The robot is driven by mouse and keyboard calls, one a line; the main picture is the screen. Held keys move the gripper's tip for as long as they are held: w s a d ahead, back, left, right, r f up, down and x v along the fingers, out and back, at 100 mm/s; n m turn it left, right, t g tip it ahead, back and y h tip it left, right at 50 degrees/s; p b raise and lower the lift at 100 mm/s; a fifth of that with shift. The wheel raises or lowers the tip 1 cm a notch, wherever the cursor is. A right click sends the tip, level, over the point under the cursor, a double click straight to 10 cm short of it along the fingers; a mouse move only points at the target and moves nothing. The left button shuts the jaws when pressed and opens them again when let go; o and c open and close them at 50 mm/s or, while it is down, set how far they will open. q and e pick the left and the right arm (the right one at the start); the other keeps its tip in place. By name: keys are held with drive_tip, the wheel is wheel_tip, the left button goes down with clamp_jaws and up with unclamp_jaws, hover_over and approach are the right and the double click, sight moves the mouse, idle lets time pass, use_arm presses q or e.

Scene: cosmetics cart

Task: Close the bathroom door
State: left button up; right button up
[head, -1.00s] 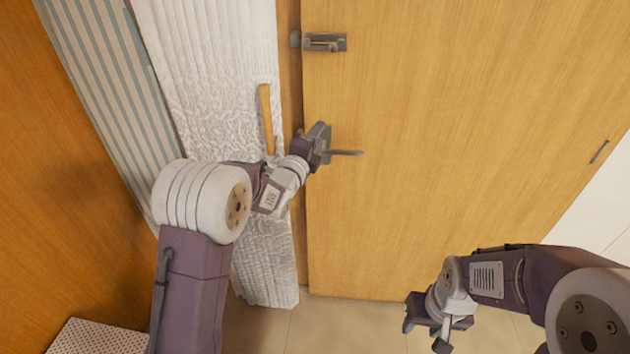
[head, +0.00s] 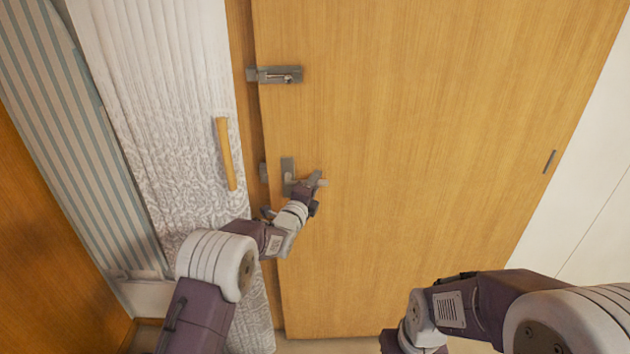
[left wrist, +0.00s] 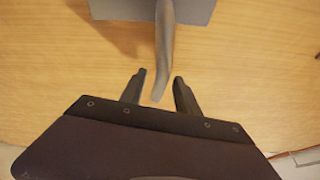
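The wooden bathroom door (head: 400,130) fills the middle of the head view. Its left edge is close beside the wooden frame; I cannot tell whether it sits fully flush. A grey handle plate (head: 287,175) with a lever is near that edge, and a sliding bolt (head: 280,75) is above it. My left gripper (head: 314,186) is at the lever and hides part of it. In the left wrist view, the two fingers (left wrist: 158,84) are apart, with the end of the lever (left wrist: 163,70) between their tips. My right arm is at the bottom right; its fingers are cut off by the picture edge.
A white patterned folding panel (head: 170,150) with a wooden pull (head: 225,153) is left of the door. A striped curtain or panel (head: 75,140) and a wooden surface (head: 35,210) are further left. A white wall (head: 580,200) is on the right.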

use_arm(q)
drive_tip(key=shift+w+d, duration=0.1)
drive_tip(key=shift+w, duration=0.2)
clamp_jaws()
idle(1.3)
